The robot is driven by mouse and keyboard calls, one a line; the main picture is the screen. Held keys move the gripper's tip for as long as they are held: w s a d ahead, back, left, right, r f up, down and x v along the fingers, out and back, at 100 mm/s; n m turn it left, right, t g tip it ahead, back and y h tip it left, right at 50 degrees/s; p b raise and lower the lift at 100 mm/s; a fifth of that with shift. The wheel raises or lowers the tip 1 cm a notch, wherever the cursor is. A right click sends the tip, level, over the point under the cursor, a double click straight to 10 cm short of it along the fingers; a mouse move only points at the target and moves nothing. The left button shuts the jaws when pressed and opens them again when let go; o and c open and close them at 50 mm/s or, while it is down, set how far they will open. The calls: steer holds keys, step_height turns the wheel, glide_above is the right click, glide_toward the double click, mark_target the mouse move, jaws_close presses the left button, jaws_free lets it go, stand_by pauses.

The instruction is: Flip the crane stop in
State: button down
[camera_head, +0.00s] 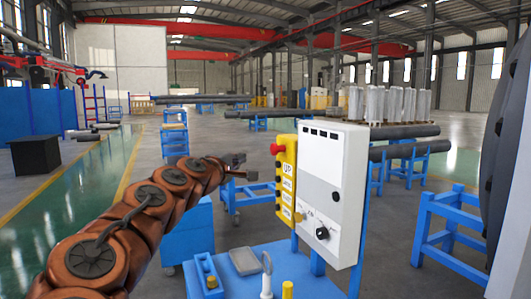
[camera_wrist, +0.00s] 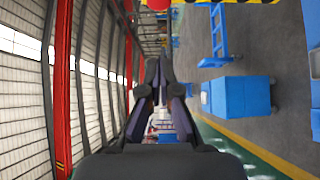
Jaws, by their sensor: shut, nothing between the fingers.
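In the wrist view the red button (camera_wrist: 158,4) is cut off by the top edge, beside a strip of the yellow box (camera_wrist: 225,1). My gripper (camera_head: 240,159) is to the left of the button in the head view, with a visible gap between them. In the wrist view my gripper's fingers (camera_wrist: 158,68) are together and empty. How far the button stands out is too small to tell.
A white control cabinet (camera_head: 333,185) with a black knob stands right of the yellow box. Below is a blue table (camera_head: 238,288) with small items. A blue cart (camera_head: 188,232) stands behind my arm. A large dark round part (camera_head: 508,150) is at the right edge.

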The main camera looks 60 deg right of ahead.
steer(key=p, duration=0.2)
glide_toward(270, 149)
steer(key=w+d, duration=0.3)
steer(key=shift+s+d+p, duration=0.3)
steer(key=shift+s+d, duration=0.2)
steer(key=shift+d, duration=0.25)
steer(key=shift+s+d+p, duration=0.3)
steer(key=shift+s+d, duration=0.15)
steer(key=shift+d, duration=0.3)
